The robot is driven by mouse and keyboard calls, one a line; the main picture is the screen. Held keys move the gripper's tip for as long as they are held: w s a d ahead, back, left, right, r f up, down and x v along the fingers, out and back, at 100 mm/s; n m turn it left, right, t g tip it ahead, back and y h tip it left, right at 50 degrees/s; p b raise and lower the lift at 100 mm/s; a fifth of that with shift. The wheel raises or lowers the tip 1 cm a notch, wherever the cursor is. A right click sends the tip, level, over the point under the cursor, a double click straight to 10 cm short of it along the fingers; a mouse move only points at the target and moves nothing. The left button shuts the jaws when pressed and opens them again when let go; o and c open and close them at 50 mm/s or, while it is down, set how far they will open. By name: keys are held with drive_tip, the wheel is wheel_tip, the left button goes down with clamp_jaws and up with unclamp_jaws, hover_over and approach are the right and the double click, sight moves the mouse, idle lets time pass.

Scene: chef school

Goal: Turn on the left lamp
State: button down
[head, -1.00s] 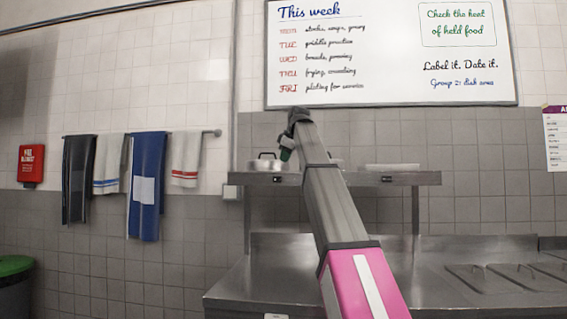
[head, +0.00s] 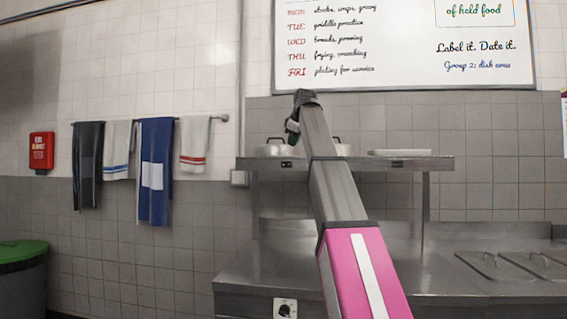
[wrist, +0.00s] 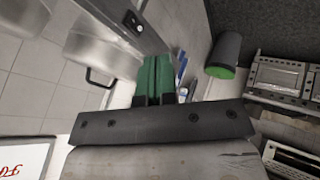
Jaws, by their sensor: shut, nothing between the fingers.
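No glowing lamp is visible. The steel shelf (head: 345,163) over the counter has two small black switches on its front edge, a left switch (head: 288,164) and a right switch (head: 397,164). A black switch also shows on the shelf edge in the wrist view (wrist: 133,20). My gripper (head: 291,140) is above and in front of the left part of the shelf, near the left switch. In the wrist view its green fingers (wrist: 160,78) are together, with nothing between them. I cannot tell whether they touch anything.
Pots (head: 275,150) and a flat tray (head: 400,153) stand on the shelf. The steel counter (head: 345,270) below is mostly clear, with a knob (head: 285,308) on its front and lids (head: 495,266) at right. Towels (head: 156,170) and a green-lidded bin (head: 22,270) are at left.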

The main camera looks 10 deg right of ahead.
sight(286, 164)
drive_tip(key=shift+f, duration=0.1)
drive_tip(key=w+f, duration=0.7)
drive_tip(key=w, duration=0.2)
drive_tip(key=shift+w+f, duration=0.25)
drive_tip(key=shift+f, duration=0.15)
drive_tip(key=shift+d, duration=0.15)
